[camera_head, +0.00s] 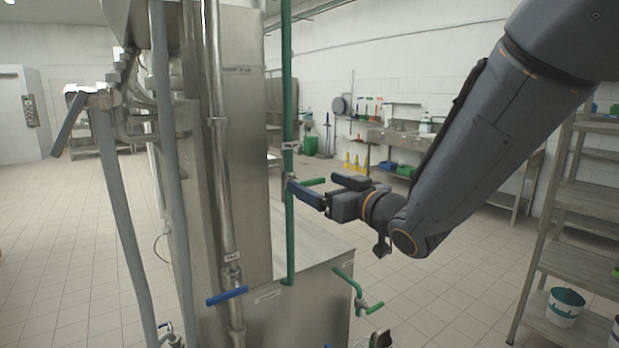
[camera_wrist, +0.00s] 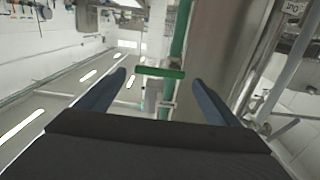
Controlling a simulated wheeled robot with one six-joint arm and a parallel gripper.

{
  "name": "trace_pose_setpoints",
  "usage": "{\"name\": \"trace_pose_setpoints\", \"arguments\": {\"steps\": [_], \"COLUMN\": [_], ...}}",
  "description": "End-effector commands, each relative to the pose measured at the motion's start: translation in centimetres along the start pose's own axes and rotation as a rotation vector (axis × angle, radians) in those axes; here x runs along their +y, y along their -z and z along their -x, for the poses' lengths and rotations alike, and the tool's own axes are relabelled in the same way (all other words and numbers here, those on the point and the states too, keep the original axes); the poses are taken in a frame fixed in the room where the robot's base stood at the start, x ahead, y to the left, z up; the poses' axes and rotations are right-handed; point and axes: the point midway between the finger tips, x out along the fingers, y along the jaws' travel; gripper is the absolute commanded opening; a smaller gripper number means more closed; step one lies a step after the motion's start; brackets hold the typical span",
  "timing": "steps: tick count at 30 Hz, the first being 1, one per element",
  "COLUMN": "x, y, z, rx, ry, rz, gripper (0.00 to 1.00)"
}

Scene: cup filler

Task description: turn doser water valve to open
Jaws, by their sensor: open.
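A green valve handle (camera_head: 314,181) sits on the vertical green pipe (camera_head: 288,90) beside the steel machine. It sticks out to the right, crosswise to the pipe. The wrist view shows the green handle (camera_wrist: 160,72) crosswise between and just beyond my two blue-grey fingertips. My gripper (camera_head: 318,187) is open and comes from the right, close to the handle. No firm contact shows in either view. A small white label is on the pipe above; its text is too small to read.
A second green handle (camera_head: 347,280) is on the tank at lower right. A blue handle (camera_head: 227,296) is on the steel pipe at lower left. Grey hoses (camera_head: 122,215) hang at the left. A shelf rack (camera_head: 575,220) stands at the right, with clear tiled floor between.

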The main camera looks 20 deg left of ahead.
Motion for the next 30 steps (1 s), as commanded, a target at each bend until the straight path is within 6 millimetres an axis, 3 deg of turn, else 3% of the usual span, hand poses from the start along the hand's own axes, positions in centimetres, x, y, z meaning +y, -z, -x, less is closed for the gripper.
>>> {"name": "trace_pose_setpoints", "arguments": {"steps": [9,20,30], "x": [0.0,0.1,0.1], "y": [0.0,0.0,0.0], "z": [-3.6,-4.1,-4.1], "rx": [-0.001,-0.001,-0.001], "ry": [-0.001,-0.002,-0.002], "rz": [-0.001,0.000,0.000], "gripper": [0.86,0.86,0.32]}}
